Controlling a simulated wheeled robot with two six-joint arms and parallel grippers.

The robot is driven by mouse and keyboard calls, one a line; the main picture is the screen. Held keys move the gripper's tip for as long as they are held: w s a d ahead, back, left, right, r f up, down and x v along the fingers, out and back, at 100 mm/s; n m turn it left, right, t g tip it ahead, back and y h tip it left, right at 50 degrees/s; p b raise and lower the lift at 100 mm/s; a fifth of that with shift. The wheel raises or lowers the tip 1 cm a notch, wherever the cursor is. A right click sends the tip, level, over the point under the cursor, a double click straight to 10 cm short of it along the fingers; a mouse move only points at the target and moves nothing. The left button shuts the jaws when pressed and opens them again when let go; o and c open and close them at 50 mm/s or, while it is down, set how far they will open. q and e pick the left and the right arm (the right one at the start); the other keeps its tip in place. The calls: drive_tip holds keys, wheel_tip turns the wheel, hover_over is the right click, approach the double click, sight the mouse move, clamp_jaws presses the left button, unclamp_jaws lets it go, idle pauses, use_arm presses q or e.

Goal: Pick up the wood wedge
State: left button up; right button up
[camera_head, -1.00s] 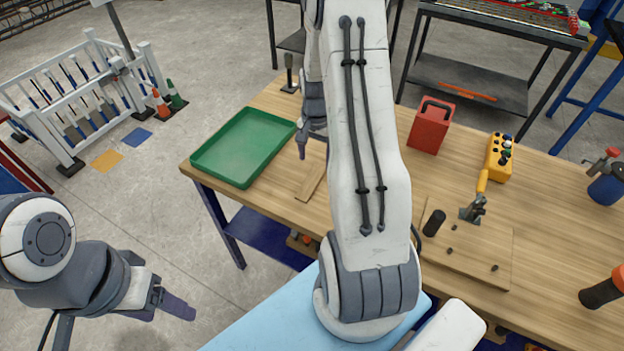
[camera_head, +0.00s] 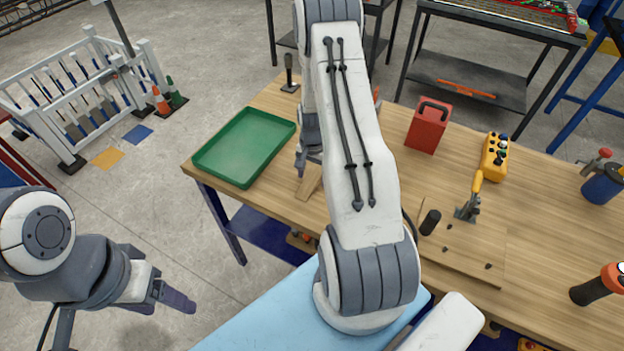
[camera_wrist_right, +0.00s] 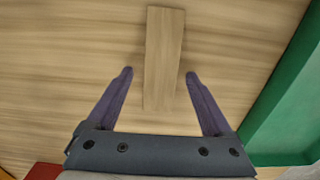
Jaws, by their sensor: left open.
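The wood wedge (camera_head: 309,184) is a pale flat piece lying on the wooden table, right of the green tray, partly hidden by my right arm in the head view. In the right wrist view the wedge (camera_wrist_right: 164,45) runs lengthwise away from my right gripper (camera_wrist_right: 159,74). The gripper is open and empty, one finger on each side of the wedge's near end, with gaps on both sides. In the head view my right gripper (camera_head: 301,168) is just above the wedge, mostly covered by the arm. My left gripper (camera_head: 176,298) is open and empty, off the table at lower left.
The green tray (camera_head: 243,147) sits close to the left of the wedge; its wall (camera_wrist_right: 283,95) shows in the wrist view.

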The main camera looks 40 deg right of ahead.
clamp_jaws()
drive_tip(key=shift+r, duration=0.15)
